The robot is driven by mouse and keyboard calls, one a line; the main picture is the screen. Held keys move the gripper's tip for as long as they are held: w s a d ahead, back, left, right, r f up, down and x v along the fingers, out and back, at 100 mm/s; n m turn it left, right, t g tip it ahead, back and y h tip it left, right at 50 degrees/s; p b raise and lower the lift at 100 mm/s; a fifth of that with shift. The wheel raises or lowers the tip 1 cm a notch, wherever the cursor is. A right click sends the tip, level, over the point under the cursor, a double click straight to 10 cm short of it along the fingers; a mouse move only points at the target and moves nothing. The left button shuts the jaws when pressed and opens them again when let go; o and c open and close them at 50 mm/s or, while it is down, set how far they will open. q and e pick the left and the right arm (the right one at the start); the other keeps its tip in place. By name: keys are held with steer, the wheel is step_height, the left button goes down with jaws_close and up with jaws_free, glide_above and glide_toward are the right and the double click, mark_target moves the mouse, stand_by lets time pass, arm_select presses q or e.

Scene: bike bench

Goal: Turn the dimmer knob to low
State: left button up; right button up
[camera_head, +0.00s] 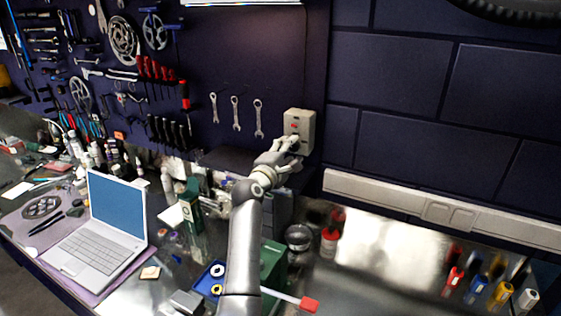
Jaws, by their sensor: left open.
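The dimmer is a beige box (300,118) on the dark tool board, right of the hanging wrenches. It has a small red mark on its upper face. My left gripper (291,148) is open in front of the lower part of the box, with its fingertips close to it. The knob is mostly hidden behind the fingers, so its setting cannot be read. I cannot tell whether the fingers touch it. My right gripper is not in view.
Three wrenches (236,113) hang left of the box. A laptop (103,235) stands open on the bench. A green box (191,213), a blue tray (207,280) and a red bottle (329,241) stand near my arm. The metal bench at right centre is mostly clear.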

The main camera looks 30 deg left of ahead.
arm_select(q)
steer(key=s, duration=1.1)
steer(key=shift+s+d, duration=0.15)
steer(key=shift+d, duration=0.15)
